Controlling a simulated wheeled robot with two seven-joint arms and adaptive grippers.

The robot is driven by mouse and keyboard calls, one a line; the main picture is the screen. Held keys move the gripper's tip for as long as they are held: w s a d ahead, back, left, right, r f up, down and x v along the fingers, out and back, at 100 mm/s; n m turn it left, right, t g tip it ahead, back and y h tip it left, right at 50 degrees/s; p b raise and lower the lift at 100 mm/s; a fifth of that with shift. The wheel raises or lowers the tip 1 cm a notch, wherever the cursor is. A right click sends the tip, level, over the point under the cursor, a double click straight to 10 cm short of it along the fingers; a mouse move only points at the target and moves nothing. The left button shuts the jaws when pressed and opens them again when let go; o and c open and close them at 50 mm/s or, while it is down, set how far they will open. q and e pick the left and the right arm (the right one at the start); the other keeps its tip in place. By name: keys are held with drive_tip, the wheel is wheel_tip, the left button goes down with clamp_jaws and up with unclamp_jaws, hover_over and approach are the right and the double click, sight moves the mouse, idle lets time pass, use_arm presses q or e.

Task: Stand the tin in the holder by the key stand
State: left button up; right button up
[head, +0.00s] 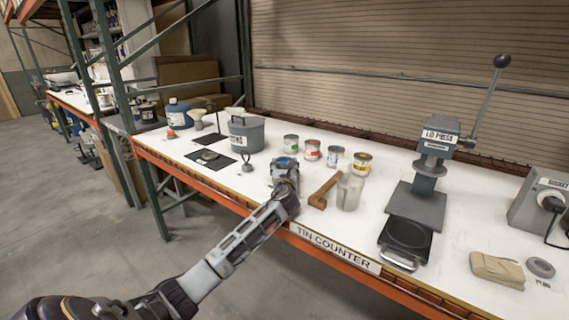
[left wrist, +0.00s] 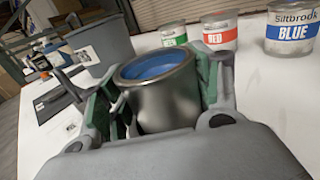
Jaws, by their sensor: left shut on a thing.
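My left gripper (head: 286,172) is shut on an open metal tin with blue contents, which also shows in the left wrist view (left wrist: 165,100). The tin is upright between the green-lined fingers, over the white counter; whether its base touches the counter is hidden. I cannot clearly make out the key stand or its holder. A thin upright post on a dark base (head: 221,138) and a small dark object (head: 247,166) stand to the left of the tin. My right gripper is not in view.
A grey bucket (head: 246,136) and dark mats (head: 226,159) lie left of the tin. Several labelled tins (head: 312,151) stand behind it.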

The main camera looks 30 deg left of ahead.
use_arm(q)
drive_tip(key=shift+f, duration=0.2)
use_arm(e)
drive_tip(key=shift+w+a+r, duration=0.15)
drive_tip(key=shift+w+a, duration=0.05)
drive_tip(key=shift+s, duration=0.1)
use_arm(q)
drive_tip(key=o, duration=1.2)
drive_tip(key=shift+f, duration=0.1)
drive_tip(key=shift+s, duration=0.1)
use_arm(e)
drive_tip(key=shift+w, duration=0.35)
use_arm(q)
drive_tip(key=shift+v, duration=0.8)
drive_tip(key=p+v, duration=0.1)
drive_tip(key=v, duration=0.7)
drive_tip(key=shift+s+d, duration=0.15)
drive_tip(key=shift+s, duration=0.05)
drive_tip(key=shift+v, duration=0.85)
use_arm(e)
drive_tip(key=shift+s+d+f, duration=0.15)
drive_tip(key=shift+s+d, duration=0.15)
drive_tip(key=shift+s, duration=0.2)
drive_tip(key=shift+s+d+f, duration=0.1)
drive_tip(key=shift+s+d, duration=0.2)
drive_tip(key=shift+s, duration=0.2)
